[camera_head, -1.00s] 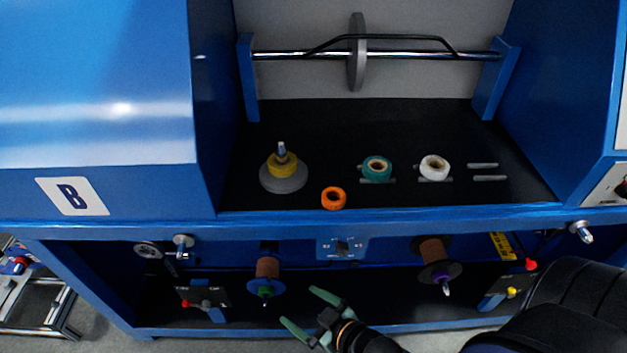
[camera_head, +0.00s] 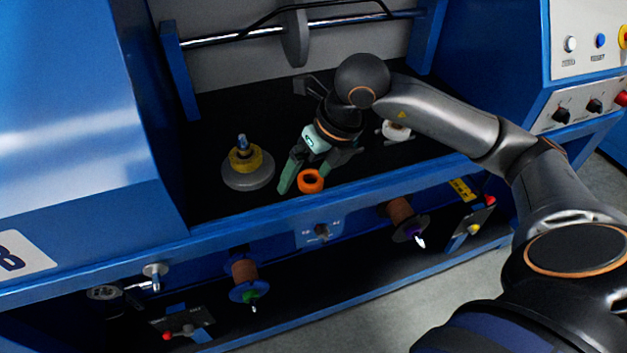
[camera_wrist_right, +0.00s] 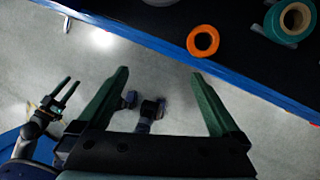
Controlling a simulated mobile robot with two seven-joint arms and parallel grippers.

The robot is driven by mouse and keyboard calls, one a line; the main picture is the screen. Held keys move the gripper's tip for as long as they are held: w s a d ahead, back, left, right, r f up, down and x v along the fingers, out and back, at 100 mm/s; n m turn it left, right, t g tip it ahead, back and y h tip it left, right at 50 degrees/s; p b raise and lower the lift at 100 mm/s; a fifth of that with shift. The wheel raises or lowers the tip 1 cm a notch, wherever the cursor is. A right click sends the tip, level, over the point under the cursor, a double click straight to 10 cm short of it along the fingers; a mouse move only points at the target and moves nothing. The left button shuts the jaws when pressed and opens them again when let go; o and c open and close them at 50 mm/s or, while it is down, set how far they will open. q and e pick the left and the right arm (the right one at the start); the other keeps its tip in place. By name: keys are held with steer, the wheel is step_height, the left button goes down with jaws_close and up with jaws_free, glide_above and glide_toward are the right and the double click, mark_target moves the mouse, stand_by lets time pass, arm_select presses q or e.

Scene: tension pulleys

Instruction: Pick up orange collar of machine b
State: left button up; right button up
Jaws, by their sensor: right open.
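The orange collar (camera_head: 311,181), a small ring, lies flat on the black shelf of machine B near its front edge. My right gripper (camera_head: 304,183) is open and empty, its green fingers pointing down around the collar's position in the head view. In the right wrist view the collar (camera_wrist_right: 203,40) shows whole, beyond the tip of the right-hand finger and not between the fingers (camera_wrist_right: 159,73). I see no contact. My left gripper (camera_wrist_right: 73,83) shows small at the left of the right wrist view, its fingers apart, away from the shelf.
A yellow collar (camera_head: 245,158) sits on a grey disc (camera_head: 249,178) left of my gripper. The blue front edge (camera_head: 250,222) borders the shelf.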

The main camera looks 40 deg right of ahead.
steer(key=d+r+m+h, duration=0.1)
steer(key=d+r+h, duration=0.1)
steer(key=d, duration=0.3)
glide_toward(313, 177)
steer(key=shift+s+a+f+t+h, duration=0.3)
steer(key=shift+s+a+f+t, duration=0.1)
steer(key=shift+s+a+f, duration=0.35)
steer(key=shift+p+x, duration=0.6)
steer(key=shift+x, duration=2.5)
steer(key=shift+w+a, duration=0.15)
steer(key=shift+c, duration=0.4)
steer(key=c, duration=1.3)
steer(key=shift+r, duration=0.1)
